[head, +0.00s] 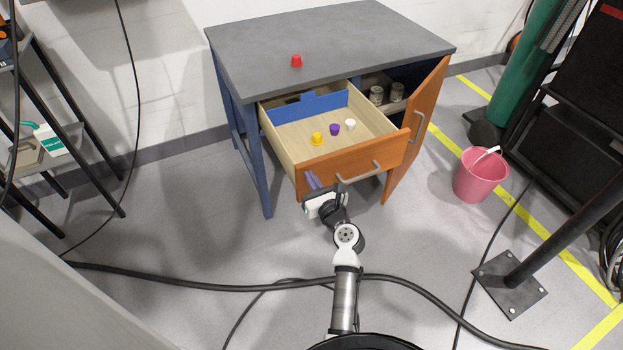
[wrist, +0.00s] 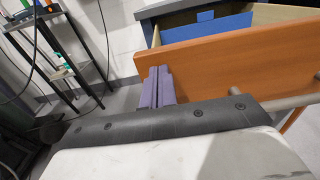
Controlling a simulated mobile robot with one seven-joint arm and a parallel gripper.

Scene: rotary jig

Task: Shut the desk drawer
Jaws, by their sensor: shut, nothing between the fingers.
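The desk (head: 330,45) has a grey top and a blue frame. Its drawer (head: 270,131) is pulled well out, with an orange front (head: 349,165) and a grey bar handle (head: 357,173). A yellow, a purple and a white small piece lie inside it. My gripper (head: 313,181) is at the left part of the drawer front, with its purple fingers shut and empty. In the wrist view the fingers (wrist: 157,87) point at the orange front (wrist: 225,60), close to its left end. I cannot tell whether they touch it.
An orange cupboard door (head: 416,130) stands open right of the drawer. A red piece (head: 296,61) is on the desk top. A pink bucket (head: 480,175) is at right, a shelf rack (head: 50,125) at left. Cables (head: 220,281) cross the floor.

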